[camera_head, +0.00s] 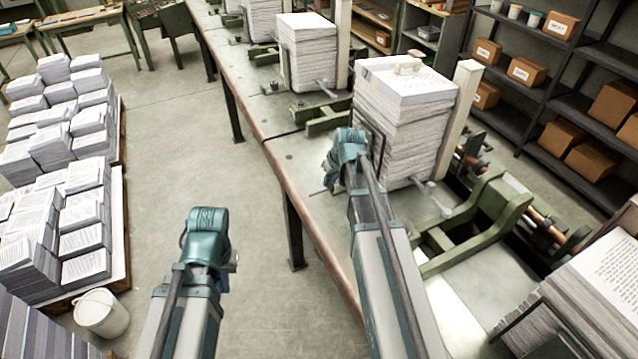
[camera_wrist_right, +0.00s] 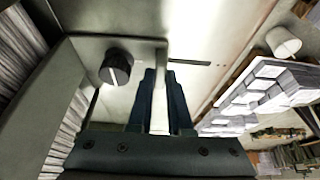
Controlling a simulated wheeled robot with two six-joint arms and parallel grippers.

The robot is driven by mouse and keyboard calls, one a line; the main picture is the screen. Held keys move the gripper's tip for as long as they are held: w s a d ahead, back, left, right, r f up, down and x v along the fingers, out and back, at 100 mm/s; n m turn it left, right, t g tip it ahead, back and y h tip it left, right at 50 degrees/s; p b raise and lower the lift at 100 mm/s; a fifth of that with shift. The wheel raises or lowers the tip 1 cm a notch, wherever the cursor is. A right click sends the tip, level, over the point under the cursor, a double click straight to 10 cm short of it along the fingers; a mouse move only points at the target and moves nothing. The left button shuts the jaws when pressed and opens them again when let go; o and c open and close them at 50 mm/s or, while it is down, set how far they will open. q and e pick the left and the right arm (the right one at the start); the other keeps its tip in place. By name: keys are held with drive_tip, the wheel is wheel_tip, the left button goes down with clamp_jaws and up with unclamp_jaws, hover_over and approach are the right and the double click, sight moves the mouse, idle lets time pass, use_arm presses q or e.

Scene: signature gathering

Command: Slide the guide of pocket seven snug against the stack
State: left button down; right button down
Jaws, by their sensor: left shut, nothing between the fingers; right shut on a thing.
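A tall paper stack (camera_head: 402,130) stands on the bench; a dark thin frame-like guide (camera_head: 377,145) is at its left side. No pocket number is readable. In the right wrist view the guide is a grey metal bracket (camera_wrist_right: 85,50) with a dark round knob (camera_wrist_right: 117,66), and stack page edges show at the left. My right gripper (camera_wrist_right: 160,100) is shut on a pale upright part of the guide, between its two dark fingers. In the head view my right wrist hides much of the contact. My left gripper (camera_head: 231,258) is shut and empty over the floor, its fingertips mostly hidden.
The long bench (camera_head: 262,120) carries further stacks (camera_head: 307,52) behind. Green machine frames (camera_head: 485,215) stand right of the near stack. A pallet of paper piles (camera_head: 70,190) and a white bucket (camera_head: 101,312) are at the left. The aisle floor (camera_head: 180,130) is clear.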

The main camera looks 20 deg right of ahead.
drive_tip(key=shift+d, duration=0.15)
drive_tip(key=c, duration=1.3)
unclamp_jaws()
drive_tip(key=shift+d, duration=0.1)
drive_tip(key=o, duration=0.5)
drive_tip(key=shift+d, duration=0.1)
drive_tip(key=shift+c, duration=0.2)
drive_tip(key=shift+r, duration=0.1)
drive_tip(key=shift+s+r+p, duration=0.2)
drive_tip(key=shift+r+p, duration=0.25)
drive_tip(key=shift+p, duration=0.15)
drive_tip(key=p+v, duration=1.1)
drive_tip(key=v, duration=0.1)
drive_tip(key=shift+r+p, duration=0.3)
drive_tip(key=shift+r, duration=0.05)
